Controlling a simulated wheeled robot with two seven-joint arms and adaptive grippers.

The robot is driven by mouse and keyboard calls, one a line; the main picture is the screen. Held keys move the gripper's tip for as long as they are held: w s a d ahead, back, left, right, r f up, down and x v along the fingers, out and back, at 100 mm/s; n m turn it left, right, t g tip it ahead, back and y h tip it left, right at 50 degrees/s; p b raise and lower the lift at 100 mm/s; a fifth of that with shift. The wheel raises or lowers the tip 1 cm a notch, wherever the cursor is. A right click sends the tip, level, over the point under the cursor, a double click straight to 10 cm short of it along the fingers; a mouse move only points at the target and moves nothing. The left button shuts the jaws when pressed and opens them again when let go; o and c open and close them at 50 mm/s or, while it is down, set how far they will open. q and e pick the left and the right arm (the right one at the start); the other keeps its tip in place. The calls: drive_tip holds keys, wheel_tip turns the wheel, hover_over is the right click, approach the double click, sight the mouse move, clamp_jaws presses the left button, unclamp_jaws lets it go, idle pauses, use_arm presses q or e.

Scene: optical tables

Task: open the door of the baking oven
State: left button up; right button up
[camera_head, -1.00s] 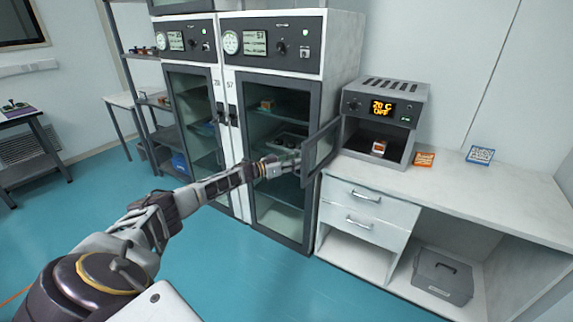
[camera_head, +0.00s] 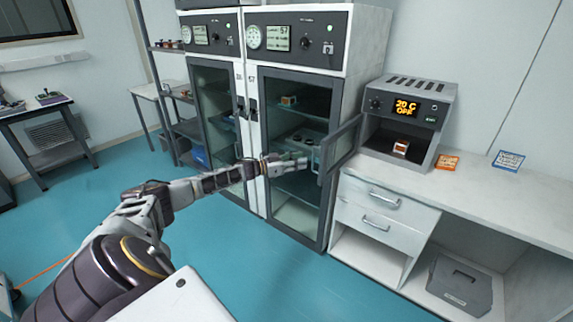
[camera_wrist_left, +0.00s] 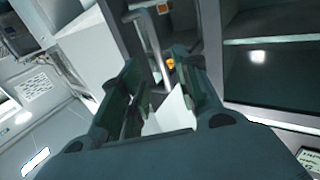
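The baking oven (camera_head: 408,117) is a grey box with a lit orange display, on the white counter at the right in the head view. Its dark glass door (camera_head: 341,149) stands wide open, swung out to the left, and the oven's inside shows. The door handle (camera_head: 316,160) is on the door's free edge; a metal bar, apparently this handle, shows in the wrist view (camera_wrist_left: 152,42). My left gripper (camera_head: 304,163) is just left of the handle. In the wrist view its fingers (camera_wrist_left: 155,85) are apart, with the bar just beyond their tips. My right gripper is not in view.
A small orange-and-white item (camera_head: 401,147) sits inside the oven. Orange (camera_head: 446,162) and blue (camera_head: 508,160) cards are on the counter (camera_head: 470,195). Tall glass-door cabinets (camera_head: 290,130) stand behind my arm. The blue floor in front is clear.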

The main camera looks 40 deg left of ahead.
use_arm(q)
drive_tip(key=shift+v, duration=2.55)
